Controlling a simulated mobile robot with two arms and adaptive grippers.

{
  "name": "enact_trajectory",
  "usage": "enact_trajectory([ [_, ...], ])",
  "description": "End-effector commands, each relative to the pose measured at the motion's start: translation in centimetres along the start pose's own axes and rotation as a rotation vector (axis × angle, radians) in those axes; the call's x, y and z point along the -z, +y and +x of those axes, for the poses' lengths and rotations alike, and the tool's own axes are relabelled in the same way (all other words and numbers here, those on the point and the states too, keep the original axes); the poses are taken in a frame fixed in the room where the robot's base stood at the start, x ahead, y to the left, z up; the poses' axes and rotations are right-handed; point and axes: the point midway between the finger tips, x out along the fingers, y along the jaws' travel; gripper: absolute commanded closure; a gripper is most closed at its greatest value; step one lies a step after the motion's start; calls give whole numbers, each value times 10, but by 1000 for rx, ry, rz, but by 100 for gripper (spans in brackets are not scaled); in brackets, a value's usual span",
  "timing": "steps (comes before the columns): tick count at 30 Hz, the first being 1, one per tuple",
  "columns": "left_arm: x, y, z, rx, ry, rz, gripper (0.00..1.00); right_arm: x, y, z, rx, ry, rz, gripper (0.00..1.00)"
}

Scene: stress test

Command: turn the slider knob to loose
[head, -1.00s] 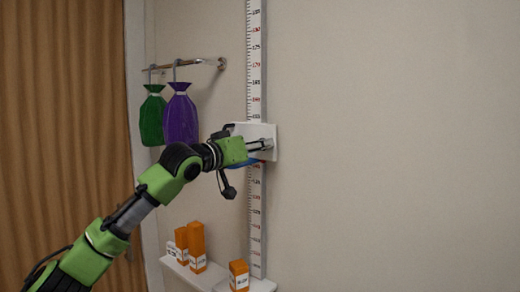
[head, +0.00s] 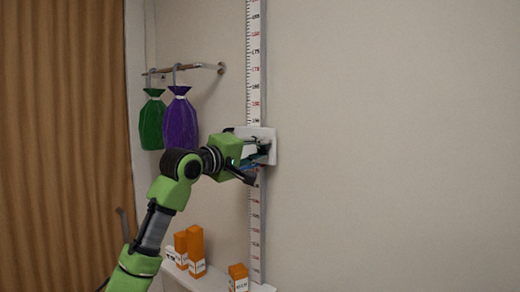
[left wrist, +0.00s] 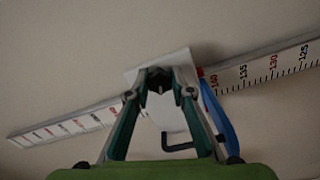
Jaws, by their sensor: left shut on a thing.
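The white slider (head: 270,134) sits on the tall height ruler (head: 254,85) on the wall. It also shows in the left wrist view (left wrist: 170,108), behind my fingers. My left gripper (head: 262,153) is at the slider's front face. A blue part (left wrist: 218,118) juts from the slider. My right gripper is not in view.
A green bag (head: 151,122) and a purple bag (head: 180,120) hang from a wall rail (head: 195,67) left of the ruler. Orange boxes (head: 195,250) stand on a low white shelf (head: 208,283) below. The wall right of the ruler is clear.

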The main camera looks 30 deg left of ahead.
Motion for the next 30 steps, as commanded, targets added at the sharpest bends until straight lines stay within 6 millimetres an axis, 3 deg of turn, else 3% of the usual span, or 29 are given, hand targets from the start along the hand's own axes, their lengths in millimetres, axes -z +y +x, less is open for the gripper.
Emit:
enact_trajectory([
  [12, 0, 2, 0, 0, -1, -252, 100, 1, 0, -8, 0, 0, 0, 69],
  [30, 0, 2, 0, -2, 0, -316, 100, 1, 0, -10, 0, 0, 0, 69],
])
